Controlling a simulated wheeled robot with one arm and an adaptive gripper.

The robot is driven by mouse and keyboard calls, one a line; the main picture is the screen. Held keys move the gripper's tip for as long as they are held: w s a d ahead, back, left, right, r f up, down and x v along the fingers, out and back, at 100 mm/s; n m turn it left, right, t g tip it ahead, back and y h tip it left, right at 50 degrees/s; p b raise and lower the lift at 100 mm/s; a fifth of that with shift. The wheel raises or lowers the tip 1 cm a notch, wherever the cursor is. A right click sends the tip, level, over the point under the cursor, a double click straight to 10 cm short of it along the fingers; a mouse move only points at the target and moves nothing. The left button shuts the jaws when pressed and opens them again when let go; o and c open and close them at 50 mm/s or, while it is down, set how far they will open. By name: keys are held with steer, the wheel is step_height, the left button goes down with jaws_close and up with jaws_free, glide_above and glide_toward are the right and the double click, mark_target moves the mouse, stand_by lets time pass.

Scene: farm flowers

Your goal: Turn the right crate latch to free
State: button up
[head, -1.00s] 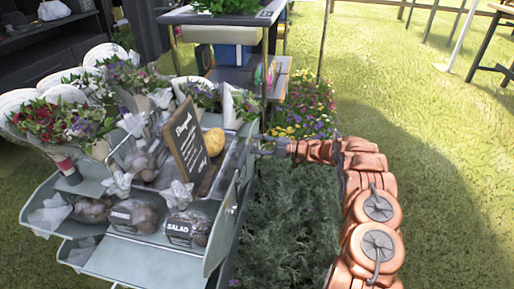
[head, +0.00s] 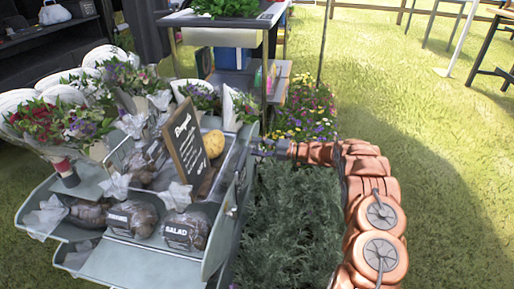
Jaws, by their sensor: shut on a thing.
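A grey stepped crate stand (head: 150,264) stands at the left, with its right side panel facing my arm. My gripper (head: 266,148) reaches in from the right at the stand's upper right corner. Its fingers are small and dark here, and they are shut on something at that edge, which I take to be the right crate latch. The latch is too small and covered to make out, so its angle cannot be told. A small metal fitting (head: 232,208) shows lower on the side panel.
Flower bouquets (head: 75,118), bagged goods (head: 185,230), a dark sign (head: 185,145) and a yellow potato-like item (head: 213,143) fill the stand. Grey-green bushy plants (head: 290,225) grow below my arm. A planter table (head: 225,37) stands behind. Open grass lies to the right.

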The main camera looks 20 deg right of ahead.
steer(key=o, duration=1.2)
steer(key=shift+d, duration=0.1)
steer(key=v, duration=1.1)
steer(key=shift+s+d, duration=0.25)
steer(key=shift+d, duration=0.05)
